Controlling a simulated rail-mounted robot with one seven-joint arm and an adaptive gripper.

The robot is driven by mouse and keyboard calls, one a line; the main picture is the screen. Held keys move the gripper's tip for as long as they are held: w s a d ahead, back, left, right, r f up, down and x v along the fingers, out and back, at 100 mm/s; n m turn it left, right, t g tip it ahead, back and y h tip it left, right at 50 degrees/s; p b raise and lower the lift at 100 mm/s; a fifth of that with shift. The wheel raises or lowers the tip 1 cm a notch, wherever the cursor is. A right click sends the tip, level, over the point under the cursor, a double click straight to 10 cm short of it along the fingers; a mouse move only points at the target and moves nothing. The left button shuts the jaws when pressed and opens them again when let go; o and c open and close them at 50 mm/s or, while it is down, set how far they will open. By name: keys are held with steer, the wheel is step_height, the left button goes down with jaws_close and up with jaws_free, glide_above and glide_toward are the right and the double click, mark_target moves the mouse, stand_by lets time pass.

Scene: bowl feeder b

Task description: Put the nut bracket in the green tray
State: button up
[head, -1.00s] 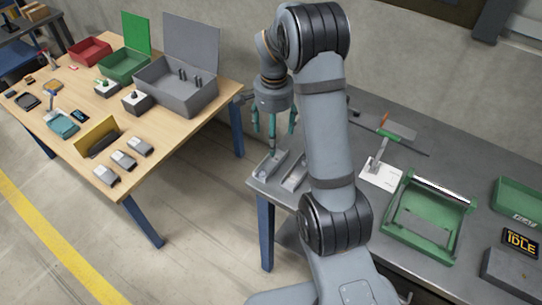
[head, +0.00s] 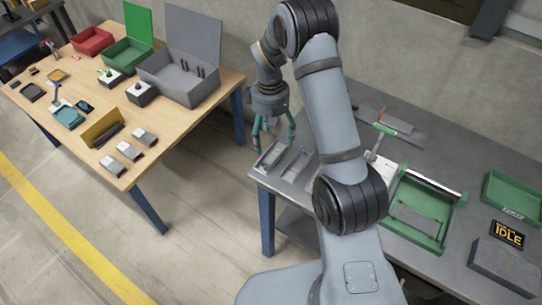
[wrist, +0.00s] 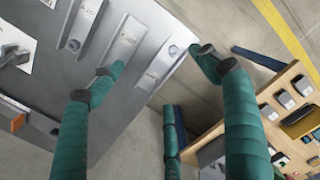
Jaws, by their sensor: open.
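Metal channel-like pieces lie side by side at the left end of the grey bench. In the head view the outer channel (head: 269,158) is under my gripper and another channel (head: 294,165) is to its right. In the wrist view the outer channel (wrist: 158,72) has a round nut-like part at one end; a middle channel (wrist: 124,40) lies beside it. I cannot tell which is the nut bracket. My gripper (head: 273,140) is open and empty above the outer channel; its teal fingers (wrist: 152,65) spread around that area. A green tray (head: 513,197) stands at the bench's right.
A green fixture (head: 422,212), an IDLE display (head: 508,234) and a grey block (head: 503,266) occupy the bench's right. The wooden table (head: 160,165) holds a second green container (head: 127,54), a red bin (head: 92,41) and a grey box (head: 180,80). Open floor separates the tables.

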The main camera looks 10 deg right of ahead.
steer(key=w+n, duration=0.1)
steer(key=n, duration=0.6)
steer(key=n+t+p, duration=0.1)
steer(key=n, duration=1.2)
glide_above(268, 157)
steer(key=f, duration=0.4)
steer(key=shift+s+d+f, duration=0.2)
steer(key=shift+d+f, duration=0.05)
steer(key=shift+f, duration=0.1)
steer(key=shift+w+a+f+p, duration=0.1)
steer(key=shift+f+p, duration=0.65)
steer(key=shift+f, duration=0.75)
steer(key=shift+w+a+f+p, duration=0.1)
steer(key=shift+f+p, duration=0.65)
steer(key=shift+f, duration=0.7)
steer(key=shift+c, duration=0.2)
steer(key=c, duration=1.4)
steer(key=shift+r, duration=0.1)
